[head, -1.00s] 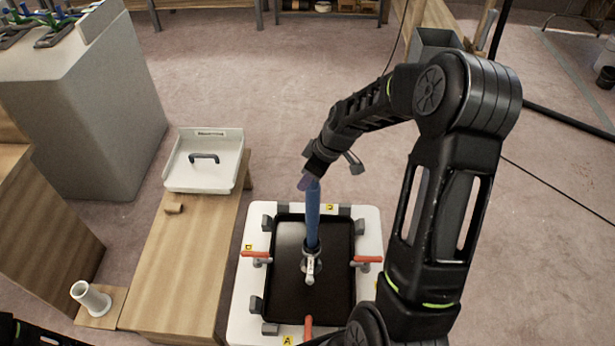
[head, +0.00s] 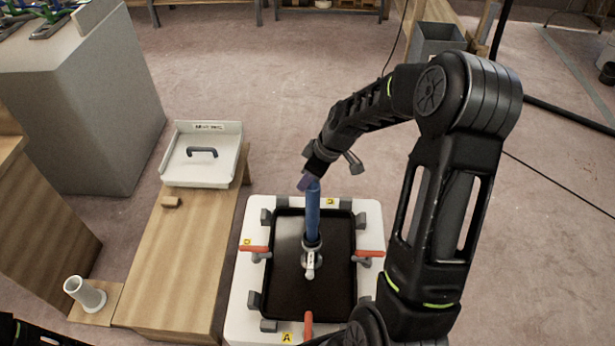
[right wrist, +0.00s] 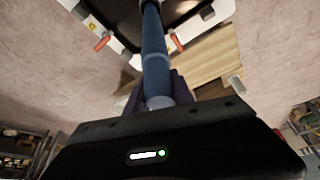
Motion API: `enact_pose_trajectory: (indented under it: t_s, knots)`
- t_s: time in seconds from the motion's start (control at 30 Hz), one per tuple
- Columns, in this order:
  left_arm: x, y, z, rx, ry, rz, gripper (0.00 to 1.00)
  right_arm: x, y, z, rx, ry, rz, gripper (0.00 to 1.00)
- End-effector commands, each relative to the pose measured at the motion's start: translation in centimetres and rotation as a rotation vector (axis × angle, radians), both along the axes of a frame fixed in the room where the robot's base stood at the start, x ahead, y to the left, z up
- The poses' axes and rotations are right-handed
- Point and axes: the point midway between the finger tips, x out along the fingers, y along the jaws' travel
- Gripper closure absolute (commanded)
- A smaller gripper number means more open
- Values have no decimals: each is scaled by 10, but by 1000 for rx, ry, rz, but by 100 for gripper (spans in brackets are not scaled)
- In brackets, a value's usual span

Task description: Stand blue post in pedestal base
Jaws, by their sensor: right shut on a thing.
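The blue post (head: 312,212) stands about upright over the dark tray in the head view. My right gripper (head: 310,184) is shut on its upper end. The post's lower end meets the grey pedestal base (head: 310,258), which has a pale lever in front. It appears to be in the base's collar, but how deep cannot be told. In the right wrist view the post (right wrist: 154,50) runs up from the jaws, and its far end is cut off by the frame. My left gripper is not in view.
The black tray (head: 285,295) sits on a white board (head: 240,305) with grey corner blocks and red handles (head: 254,249). A wooden bench (head: 190,250) at left carries a white bin (head: 178,178). A white tube holder (head: 86,293) stands at lower left.

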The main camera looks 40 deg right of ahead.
Motion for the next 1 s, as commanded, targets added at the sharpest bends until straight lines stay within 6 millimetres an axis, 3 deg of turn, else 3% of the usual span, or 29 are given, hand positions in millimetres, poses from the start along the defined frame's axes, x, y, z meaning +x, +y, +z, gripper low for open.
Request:
enact_pose_trajectory:
  t_s: [1.0]
  knots:
    - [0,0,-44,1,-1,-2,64,1,0,-44,-1,-2,1,100]
